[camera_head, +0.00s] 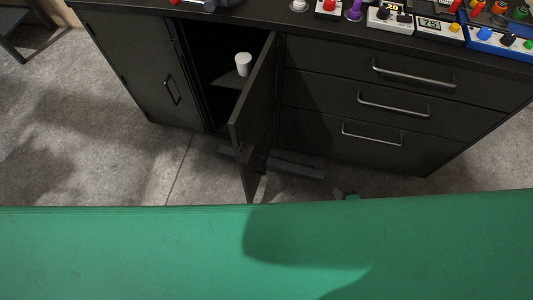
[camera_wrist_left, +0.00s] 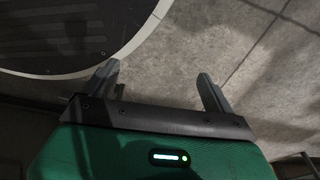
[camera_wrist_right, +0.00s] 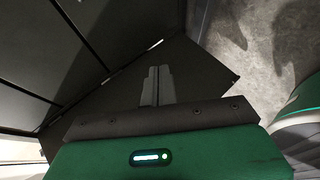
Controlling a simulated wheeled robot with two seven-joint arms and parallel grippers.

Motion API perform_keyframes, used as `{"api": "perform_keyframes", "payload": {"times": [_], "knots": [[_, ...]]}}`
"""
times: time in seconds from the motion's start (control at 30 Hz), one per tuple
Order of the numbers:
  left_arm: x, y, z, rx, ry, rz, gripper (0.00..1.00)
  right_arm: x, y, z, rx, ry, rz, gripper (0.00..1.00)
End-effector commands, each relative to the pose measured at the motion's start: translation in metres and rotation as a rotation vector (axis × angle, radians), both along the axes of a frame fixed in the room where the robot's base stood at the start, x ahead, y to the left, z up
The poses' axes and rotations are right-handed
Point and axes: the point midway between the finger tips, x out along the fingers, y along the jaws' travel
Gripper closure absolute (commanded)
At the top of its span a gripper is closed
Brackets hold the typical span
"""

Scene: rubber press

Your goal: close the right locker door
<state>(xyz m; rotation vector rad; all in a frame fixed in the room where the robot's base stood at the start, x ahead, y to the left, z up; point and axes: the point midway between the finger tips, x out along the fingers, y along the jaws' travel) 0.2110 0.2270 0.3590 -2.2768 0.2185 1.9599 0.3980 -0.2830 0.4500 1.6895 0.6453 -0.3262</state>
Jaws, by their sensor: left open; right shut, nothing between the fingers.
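The right locker door (camera_head: 254,105) is dark and stands open, swung out from the cabinet toward me. In the right wrist view the dark door panel (camera_wrist_right: 205,72) lies ahead of and under my right gripper (camera_wrist_right: 158,72), which is shut and empty. I cannot tell whether its fingertips touch the panel. My left gripper (camera_wrist_left: 160,85) is open and empty above the floor, away from the door.
The left locker door (camera_head: 150,75) is shut. A white cup (camera_head: 243,64) stands inside the open locker. Three shut drawers (camera_head: 360,100) with bar handles are right of the door. Several coloured devices (camera_head: 430,25) sit on the cabinet top. Grey floor (camera_head: 90,120) is clear at left.

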Motion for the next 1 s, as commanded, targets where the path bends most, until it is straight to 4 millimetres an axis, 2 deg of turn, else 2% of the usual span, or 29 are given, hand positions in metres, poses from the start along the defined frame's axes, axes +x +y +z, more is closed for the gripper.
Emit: {"api": "perform_keyframes", "payload": {"times": [0.03, 0.1, 0.2, 0.33, 0.4, 0.5, 0.6, 0.73, 0.87, 1.0], "knots": [[0.014, -0.004, 0.002, -0.005, -0.013, 0.003, 0.11, 0.024, 0.007, 0.019, -0.077, -0.123, 0.121, 1.00], [0.029, -0.008, 0.017, -0.009, -0.022, 0.005, 0.11, 0.048, 0.021, 0.056, -0.202, -0.303, 0.293, 1.00], [0.049, -0.013, 0.041, -0.015, -0.036, 0.009, 0.11, 0.068, 0.046, 0.109, -0.390, -0.567, 0.522, 1.00], [0.067, -0.018, 0.077, -0.022, -0.053, 0.014, 0.11, 0.070, 0.083, 0.173, -0.639, -0.925, 0.787, 1.00], [0.073, -0.019, 0.097, -0.026, -0.060, 0.017, 0.11, 0.061, 0.101, 0.201, -0.765, -1.109, 0.905, 1.00], [0.078, -0.021, 0.122, -0.029, -0.071, 0.020, 0.11, 0.045, 0.122, 0.231, -0.917, -1.337, 1.032, 1.00], [0.080, -0.021, 0.142, -0.032, -0.076, 0.022, 0.11, 0.029, 0.135, 0.250, -1.023, -1.502, 1.112, 1.00], [0.080, -0.021, 0.155, -0.033, -0.079, 0.022, 0.11, 0.018, 0.143, 0.262, -1.091, -1.612, 1.160, 1.00], [0.080, -0.021, 0.156, -0.033, -0.075, 0.022, 0.11, 0.019, 0.152, 0.266, -1.104, -1.635, 1.166, 1.00], [0.078, -0.021, 0.149, -0.031, -0.065, 0.022, 0.11, 0.027, 0.172, 0.268, -1.104, -1.633, 1.162, 1.00]]}}
